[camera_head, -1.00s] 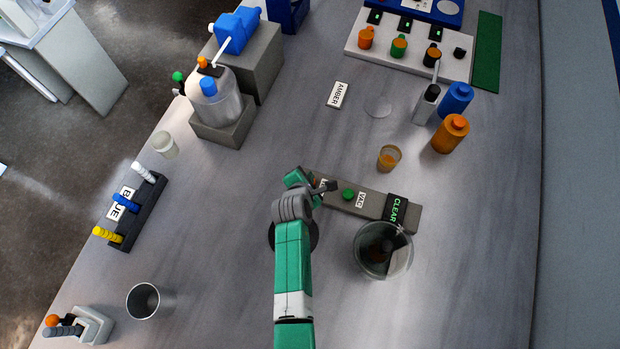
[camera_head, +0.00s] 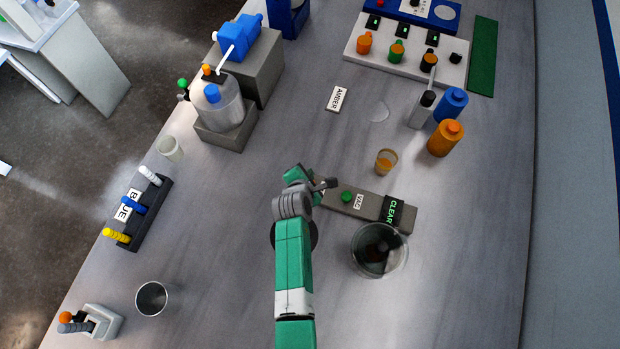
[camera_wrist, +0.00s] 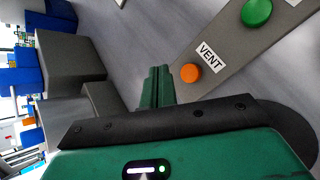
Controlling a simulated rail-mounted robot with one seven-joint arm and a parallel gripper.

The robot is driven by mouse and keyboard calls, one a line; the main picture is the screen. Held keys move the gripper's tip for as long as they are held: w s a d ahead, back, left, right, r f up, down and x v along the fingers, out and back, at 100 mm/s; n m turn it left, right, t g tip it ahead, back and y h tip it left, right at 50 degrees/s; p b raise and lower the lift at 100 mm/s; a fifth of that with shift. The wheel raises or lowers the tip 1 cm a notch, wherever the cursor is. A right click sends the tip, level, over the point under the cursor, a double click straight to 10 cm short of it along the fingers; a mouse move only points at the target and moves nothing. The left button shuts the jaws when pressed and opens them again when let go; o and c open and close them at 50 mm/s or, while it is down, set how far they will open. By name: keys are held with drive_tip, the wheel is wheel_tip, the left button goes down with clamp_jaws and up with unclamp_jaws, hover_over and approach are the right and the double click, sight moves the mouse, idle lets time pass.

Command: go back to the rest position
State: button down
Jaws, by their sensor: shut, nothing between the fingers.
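My gripper (camera_head: 299,176) is near the middle of the bench in the head view, over the left end of a grey control bar (camera_head: 368,205). My arm hides part of that bar, and the fingertips are hard to make out there. In the wrist view my gripper (camera_wrist: 158,72) shows its green fingers together with nothing between them. They appear beside the bar, near an orange button (camera_wrist: 190,73) labelled VENT and a green button (camera_wrist: 257,12). The fingers look apart from both buttons.
A glass vessel with dark contents (camera_head: 379,250) stands right of my arm. A small amber cup (camera_head: 386,161), orange bottle (camera_head: 445,138) and blue bottle (camera_head: 451,104) stand beyond. A metal cup (camera_head: 152,298) and tube rack (camera_head: 146,212) stand left. Bench between is clear.

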drive_tip(key=w+r+m+t+p, duration=0.15)
drive_tip(key=r+m, duration=0.25)
drive_tip(key=r, duration=1)
drive_tip(key=w+r+m+t, duration=0.3)
drive_tip(key=r+m, duration=0.1)
drive_tip(key=r, duration=0.9)
drive_tip(key=w+r+m+t+p, duration=0.1)
drive_tip(key=w+r+m+t, duration=0.2)
drive_tip(key=r, duration=1.1)
drive_tip(key=s+d+r+m+t, duration=0.1)
drive_tip(key=s+r+m+t, duration=0.35)
drive_tip(key=r, duration=0.95)
drive_tip(key=s+a+r+m+t+y+p, duration=0.1)
drive_tip(key=s+r+m+t, duration=0.3)
drive_tip(key=s+r, duration=1.5)
wheel_tip(320, 180, up, 3)
drive_tip(key=m+y+p, duration=0.1)
drive_tip(key=m, duration=0.3)
drive_tip(key=shift+s+m+y, duration=0.15)
drive_tip(key=shift+m+y, duration=0.15)
drive_tip(key=shift+m, duration=0.05)
